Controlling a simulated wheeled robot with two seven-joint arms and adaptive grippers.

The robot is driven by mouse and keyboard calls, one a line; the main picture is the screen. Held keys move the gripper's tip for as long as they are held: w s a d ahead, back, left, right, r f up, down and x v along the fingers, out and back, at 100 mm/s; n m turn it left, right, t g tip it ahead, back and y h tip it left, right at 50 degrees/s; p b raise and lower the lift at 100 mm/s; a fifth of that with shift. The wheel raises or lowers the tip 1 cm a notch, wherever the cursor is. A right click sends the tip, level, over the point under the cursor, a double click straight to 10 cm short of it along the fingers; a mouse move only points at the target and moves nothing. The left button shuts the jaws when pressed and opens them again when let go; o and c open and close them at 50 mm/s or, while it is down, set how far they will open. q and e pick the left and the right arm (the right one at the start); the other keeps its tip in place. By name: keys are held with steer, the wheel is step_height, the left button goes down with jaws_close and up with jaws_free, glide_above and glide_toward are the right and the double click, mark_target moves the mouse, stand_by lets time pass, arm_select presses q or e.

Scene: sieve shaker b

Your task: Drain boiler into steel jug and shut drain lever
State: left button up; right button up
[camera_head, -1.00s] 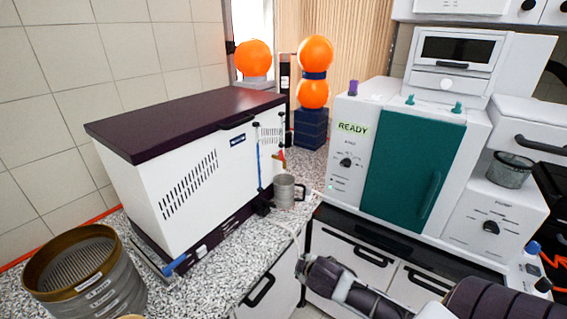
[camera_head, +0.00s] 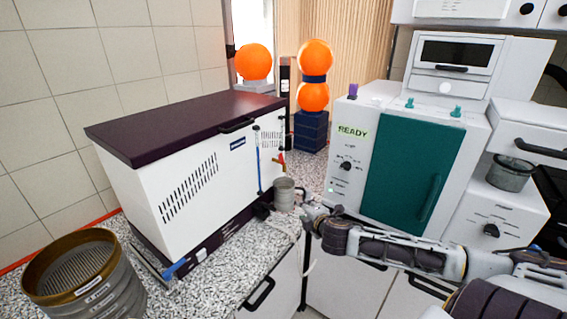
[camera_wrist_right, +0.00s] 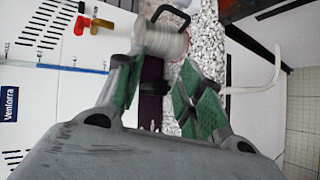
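The boiler (camera_head: 190,165) is a white box with a dark purple lid and a blue level tube, standing on the speckled worktop. Its drain lever (camera_head: 281,158) is red, at the right end. It also shows in the right wrist view (camera_wrist_right: 82,25), beside a brass tap (camera_wrist_right: 103,23). The steel jug (camera_head: 284,195) stands on the worktop below the lever. It appears blurred in the right wrist view (camera_wrist_right: 162,40), just beyond my fingertips. My right gripper (camera_wrist_right: 155,75) is open, its green-padded fingers spread with nothing between them. My left gripper is not in view.
A sieve stack (camera_head: 85,275) stands at the front left. A white oven with a teal door (camera_head: 412,168) stands right of the boiler. Orange spheres on a stand (camera_head: 315,75) are behind. A pale hose hangs over the worktop edge near my right gripper.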

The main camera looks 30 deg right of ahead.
mark_target(283, 161)
steer(key=w+d+r+n+t+y, duration=0.1)
steer(key=w+r+n+t, duration=0.1)
steer(key=w+r+n, duration=0.5)
step_height(283, 161, up, 4)
steer(key=shift+d+r+t+y, duration=0.25)
steer(key=shift+d+t+y, duration=0.1)
steer(key=shift+t+y, duration=0.05)
steer(key=shift+w+d+f+b, duration=0.15)
steer(key=shift+w+d+b, duration=0.15)
steer(key=shift+w+d, duration=0.25)
steer(key=shift+w+a+f, duration=0.1)
steer(key=shift+w+a, duration=0.05)
steer(key=shift+w, duration=0.35)
steer(key=shift+w+a, duration=0.1)
steer(key=shift+w, duration=0.1)
steer(key=shift+p+x, duration=1.2)
steer(key=shift+x, duration=4.5)
